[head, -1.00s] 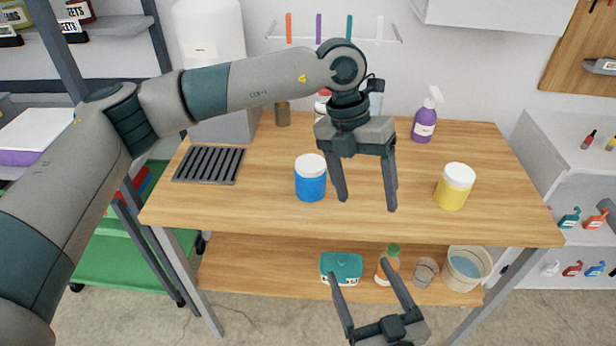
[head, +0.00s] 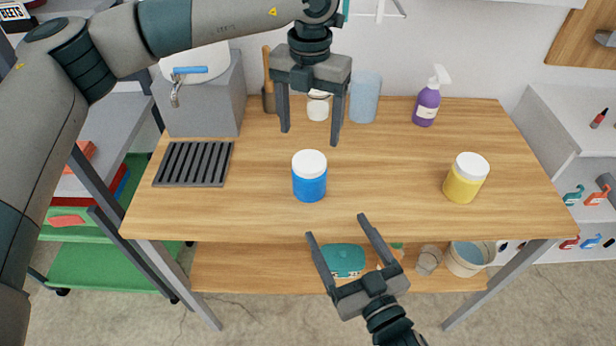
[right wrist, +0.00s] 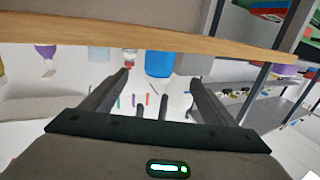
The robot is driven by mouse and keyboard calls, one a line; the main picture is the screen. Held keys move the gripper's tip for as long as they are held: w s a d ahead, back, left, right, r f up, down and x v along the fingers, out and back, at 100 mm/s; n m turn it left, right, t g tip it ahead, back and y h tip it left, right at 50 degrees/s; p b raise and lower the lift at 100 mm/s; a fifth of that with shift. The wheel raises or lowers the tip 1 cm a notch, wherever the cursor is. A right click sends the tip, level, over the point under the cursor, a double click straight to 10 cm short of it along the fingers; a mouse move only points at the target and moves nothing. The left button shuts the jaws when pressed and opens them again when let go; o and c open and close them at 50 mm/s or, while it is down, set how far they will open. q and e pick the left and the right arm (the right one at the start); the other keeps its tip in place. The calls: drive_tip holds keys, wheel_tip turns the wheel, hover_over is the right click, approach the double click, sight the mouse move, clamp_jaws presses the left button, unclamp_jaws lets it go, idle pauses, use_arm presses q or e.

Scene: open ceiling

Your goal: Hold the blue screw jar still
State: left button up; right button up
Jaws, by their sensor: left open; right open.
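The blue screw jar (head: 309,182) with a white lid stands upright on the wooden table (head: 390,215), left of its middle. It also shows upside down in the right wrist view (right wrist: 159,64), beyond the table edge. My left gripper (head: 309,140) is open and empty, its fingers pointing down, above and behind the jar and not touching it. My right gripper (head: 336,228) is open and empty in front of the table's front edge, pointing up towards the jar but apart from it.
A yellow jar (head: 465,178) stands to the right and a purple spray bottle (head: 427,103) behind it. A black grate (head: 194,164) and a dispenser with a tap (head: 205,105) are on the left. A teal box (head: 346,260) and a bucket (head: 468,260) sit on the lower shelf.

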sight(308, 175)
drive_tip(key=shift+w, duration=0.1)
drive_tip(key=x, duration=1.7)
drive_tip(key=shift+w+a, duration=0.15)
